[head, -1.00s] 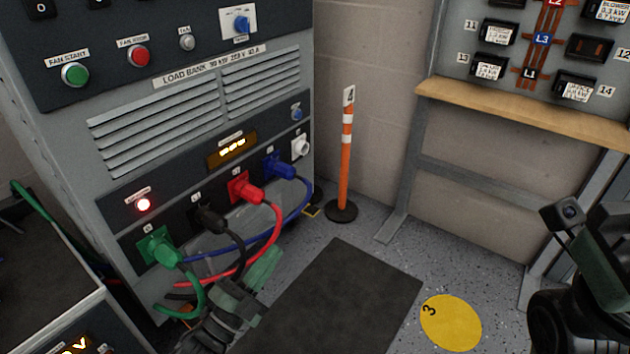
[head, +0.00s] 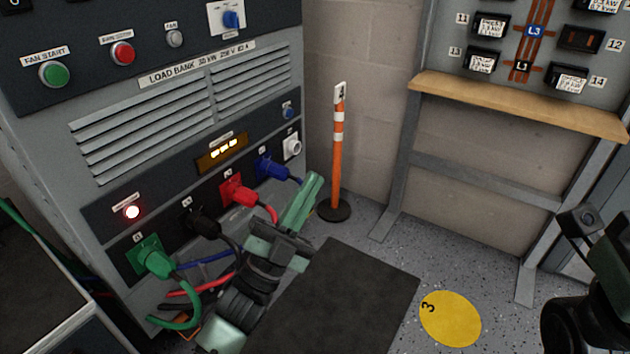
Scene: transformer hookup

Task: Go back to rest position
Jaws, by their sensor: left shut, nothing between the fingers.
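My left gripper (head: 304,199) is in front of the load bank (head: 190,130), low and to the right of its sockets, with its green fingers together and nothing between them. It is apart from the plugs. A green plug (head: 153,259), a black plug (head: 205,222), a red plug (head: 236,193) and a blue plug (head: 270,168) sit in the load bank's lower row. My left arm hides parts of their cables.
A dark mat (head: 335,300) lies on the floor. An orange post (head: 337,150) marked 4 stands by the wall. A yellow floor disc (head: 450,318) marked 3 lies right of the mat. A wooden shelf (head: 515,105) under a breaker panel is at the right.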

